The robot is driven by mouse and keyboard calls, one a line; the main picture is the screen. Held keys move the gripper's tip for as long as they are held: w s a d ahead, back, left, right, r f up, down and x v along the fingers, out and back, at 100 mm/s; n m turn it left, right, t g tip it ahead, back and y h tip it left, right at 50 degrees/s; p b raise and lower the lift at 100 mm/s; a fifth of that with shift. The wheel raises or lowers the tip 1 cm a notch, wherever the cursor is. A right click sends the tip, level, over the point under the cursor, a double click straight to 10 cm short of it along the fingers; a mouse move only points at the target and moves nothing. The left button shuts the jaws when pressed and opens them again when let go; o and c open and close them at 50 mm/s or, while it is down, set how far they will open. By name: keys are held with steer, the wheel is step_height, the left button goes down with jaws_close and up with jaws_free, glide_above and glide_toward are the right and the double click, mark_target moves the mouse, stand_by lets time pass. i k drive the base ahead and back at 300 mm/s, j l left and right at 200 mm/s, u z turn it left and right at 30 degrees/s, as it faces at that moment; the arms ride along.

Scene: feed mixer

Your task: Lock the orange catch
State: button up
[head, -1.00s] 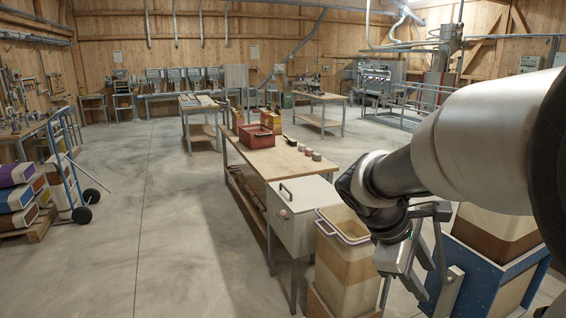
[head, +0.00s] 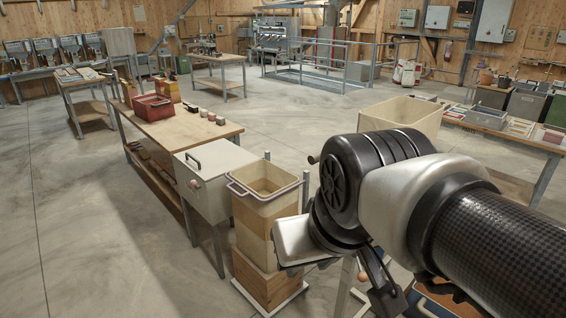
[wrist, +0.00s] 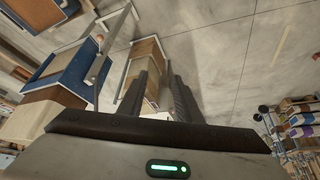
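I cannot make out a clear orange catch in these frames. A small orange-brown knob (head: 363,277) shows low in the head view beside my arm; I cannot tell whether it is the catch. A pale lidded box (head: 212,185) at the near end of the long table has a dark handle on top and a small reddish knob (head: 194,184) on its front. In the wrist view, the two dark fingers of my gripper (wrist: 157,68) stand apart with nothing visible between them. In the head view my arm hides much of the lower right.
A tall cream bin (head: 262,212) with a lilac rim stands on a low frame beside the lidded box. A red crate (head: 153,108) sits on the long wooden table (head: 200,131). Another cream bin (head: 405,116) is behind my arm. Concrete floor on the left is clear.

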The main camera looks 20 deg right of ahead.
mark_target(362, 277)
steer(key=z, duration=1.4)
